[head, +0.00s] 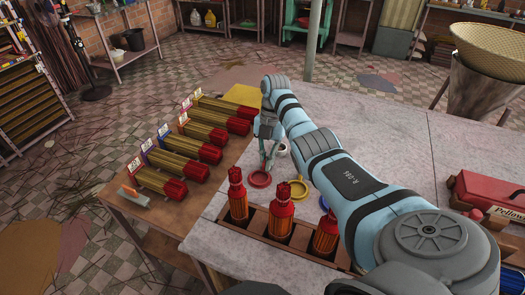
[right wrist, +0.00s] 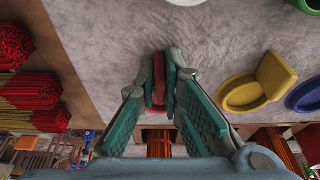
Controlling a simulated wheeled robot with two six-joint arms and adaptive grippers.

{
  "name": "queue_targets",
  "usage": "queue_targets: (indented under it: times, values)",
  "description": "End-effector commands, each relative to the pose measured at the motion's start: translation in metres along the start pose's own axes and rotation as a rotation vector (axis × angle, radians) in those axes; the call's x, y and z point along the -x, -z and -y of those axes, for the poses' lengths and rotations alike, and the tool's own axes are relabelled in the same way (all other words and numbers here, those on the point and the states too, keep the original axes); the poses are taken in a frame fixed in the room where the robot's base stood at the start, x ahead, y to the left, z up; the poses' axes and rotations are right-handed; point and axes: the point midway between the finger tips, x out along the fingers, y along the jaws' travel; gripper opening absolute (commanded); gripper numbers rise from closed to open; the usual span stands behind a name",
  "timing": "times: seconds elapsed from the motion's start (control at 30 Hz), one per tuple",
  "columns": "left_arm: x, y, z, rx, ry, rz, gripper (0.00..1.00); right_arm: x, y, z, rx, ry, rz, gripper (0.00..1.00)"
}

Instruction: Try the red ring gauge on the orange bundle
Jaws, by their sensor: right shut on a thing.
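The red ring gauge (head: 260,180) is at the left part of the grey table top, behind the rack of bundles. My right gripper (head: 267,160) points down and is shut on its red tab, which also shows between the fingertips in the right wrist view (right wrist: 155,95). I cannot tell whether the ring touches the table. Three upright orange-brown bundles with red tops stand in a wooden rack: left (head: 238,205), middle (head: 280,226) and right (head: 326,240). I cannot tell for sure which is the orange bundle. My left gripper is not in view.
A yellow ring gauge (head: 299,189) and a blue one (right wrist: 306,94) lie to the right of the red one. Several tagged bundles lie on a wooden side table (head: 150,215) at left. A red box (head: 485,195) sits at far right.

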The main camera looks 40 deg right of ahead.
Motion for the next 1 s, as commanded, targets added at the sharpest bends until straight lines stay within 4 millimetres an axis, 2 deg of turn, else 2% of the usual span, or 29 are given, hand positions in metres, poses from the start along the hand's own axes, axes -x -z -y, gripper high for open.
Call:
queue_targets:
  times: [0.57,1.0]
  values:
    - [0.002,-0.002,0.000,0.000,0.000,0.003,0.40,0.002,0.001,0.000,0.000,0.000,-0.001,0.00]
    - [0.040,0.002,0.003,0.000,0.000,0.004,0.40,0.041,0.010,0.000,0.000,0.000,0.000,0.00]
